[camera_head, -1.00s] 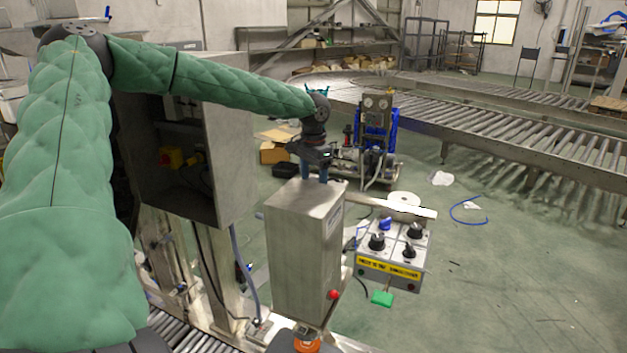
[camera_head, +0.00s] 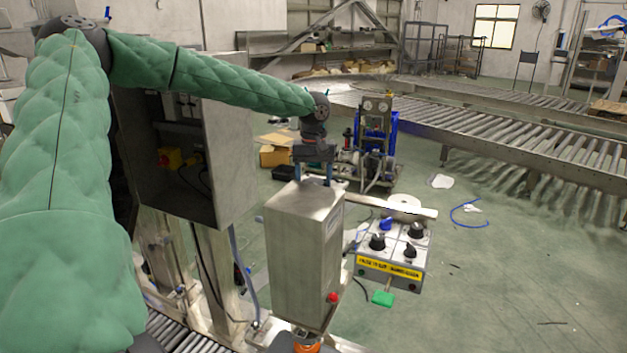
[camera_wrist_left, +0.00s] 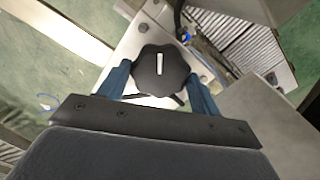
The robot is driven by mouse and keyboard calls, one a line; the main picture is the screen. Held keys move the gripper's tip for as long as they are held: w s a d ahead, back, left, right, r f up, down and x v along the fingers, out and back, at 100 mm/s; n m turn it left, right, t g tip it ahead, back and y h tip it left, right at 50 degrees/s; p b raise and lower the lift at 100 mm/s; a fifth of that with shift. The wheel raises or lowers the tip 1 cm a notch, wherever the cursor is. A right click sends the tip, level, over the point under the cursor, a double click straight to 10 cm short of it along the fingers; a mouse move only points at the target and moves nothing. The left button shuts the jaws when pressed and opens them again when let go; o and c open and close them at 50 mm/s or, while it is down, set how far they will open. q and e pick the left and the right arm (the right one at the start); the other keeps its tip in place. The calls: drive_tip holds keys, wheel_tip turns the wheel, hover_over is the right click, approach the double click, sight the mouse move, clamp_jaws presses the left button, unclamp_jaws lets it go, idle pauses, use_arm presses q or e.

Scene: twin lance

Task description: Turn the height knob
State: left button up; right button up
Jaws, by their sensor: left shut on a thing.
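The height knob (camera_wrist_left: 165,82) is a black lobed knob with a white pointer line, seen from above in the left wrist view. My left gripper (camera_wrist_left: 159,75) has its two blue fingers on either side of the knob and is shut on it. In the head view my left gripper (camera_head: 313,176) points down just behind the top of a grey metal box (camera_head: 295,250). The knob and fingertips are hidden by that box there. My right gripper is not in view.
A control panel (camera_head: 372,261) with black knobs and a blue one stands right of the box. An open grey cabinet (camera_head: 228,140) stands left, under my left arm. Roller conveyors (camera_head: 500,125) run behind. The floor (camera_head: 530,270) at right is mostly clear.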

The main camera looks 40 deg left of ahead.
use_arm(q)
drive_tip(key=shift+w+r+n, duration=0.1)
drive_tip(key=shift+r+n, duration=0.05)
drive_tip(key=shift+n, duration=0.35)
drive_tip(key=n, duration=0.2)
drive_tip(key=shift+n+b, duration=0.3)
drive_tip(key=shift+n, duration=0.5)
drive_tip(key=n, duration=0.2)
drive_tip(key=shift+n+b, duration=0.3)
drive_tip(key=shift+n, duration=1.2)
drive_tip(key=shift+n+b, duration=0.3)
drive_tip(key=shift+n, duration=1.1)
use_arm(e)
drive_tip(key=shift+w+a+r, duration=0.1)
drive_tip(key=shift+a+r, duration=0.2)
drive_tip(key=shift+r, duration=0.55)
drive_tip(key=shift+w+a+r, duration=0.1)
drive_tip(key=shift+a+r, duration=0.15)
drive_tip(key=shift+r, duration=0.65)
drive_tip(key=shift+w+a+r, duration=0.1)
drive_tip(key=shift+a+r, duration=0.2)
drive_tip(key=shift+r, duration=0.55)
